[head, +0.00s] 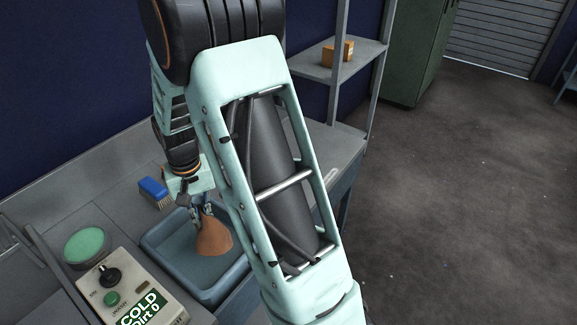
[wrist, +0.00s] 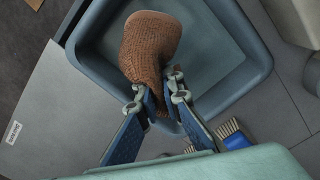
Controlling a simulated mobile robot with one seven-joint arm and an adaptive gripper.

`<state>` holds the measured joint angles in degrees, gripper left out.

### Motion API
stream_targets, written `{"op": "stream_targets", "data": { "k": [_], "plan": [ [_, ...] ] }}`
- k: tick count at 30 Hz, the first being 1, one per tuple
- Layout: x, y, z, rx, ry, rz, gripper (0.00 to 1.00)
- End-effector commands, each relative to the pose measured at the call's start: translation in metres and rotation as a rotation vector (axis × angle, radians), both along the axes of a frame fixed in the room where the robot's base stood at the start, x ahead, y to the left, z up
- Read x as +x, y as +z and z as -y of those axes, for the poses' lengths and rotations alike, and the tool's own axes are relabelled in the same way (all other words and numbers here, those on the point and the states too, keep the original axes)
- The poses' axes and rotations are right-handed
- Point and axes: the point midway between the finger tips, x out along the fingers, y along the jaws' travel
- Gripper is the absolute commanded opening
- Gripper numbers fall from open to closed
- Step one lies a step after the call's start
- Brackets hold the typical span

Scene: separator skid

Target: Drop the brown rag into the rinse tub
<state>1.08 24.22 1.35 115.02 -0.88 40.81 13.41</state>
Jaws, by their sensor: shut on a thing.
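The brown rag (head: 213,238) hangs from my gripper (head: 202,212) over the blue-grey rinse tub (head: 160,262). In the wrist view my gripper (wrist: 158,100) is shut on the rag (wrist: 150,48), which bunches up beyond the fingertips. The tub (wrist: 262,62) lies behind the rag there, with its floor empty where it shows. Whether the rag's lower end touches the tub floor I cannot tell. My arm hides the tub's right part in the head view.
A blue brush (head: 154,190) lies on the bench behind the tub. A shelf with an orange box (head: 338,54) is at the back. Open floor lies to the right.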

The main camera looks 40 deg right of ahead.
Motion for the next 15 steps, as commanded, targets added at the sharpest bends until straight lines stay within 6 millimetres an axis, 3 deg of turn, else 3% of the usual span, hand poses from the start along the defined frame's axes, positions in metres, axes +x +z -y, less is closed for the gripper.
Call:
{"op": "stream_targets", "data": {
  "k": [15],
  "plan": [
    [0.001, -0.052, 0.0, 0.0, -0.02, 0.0, 0.0]
  ]
}}
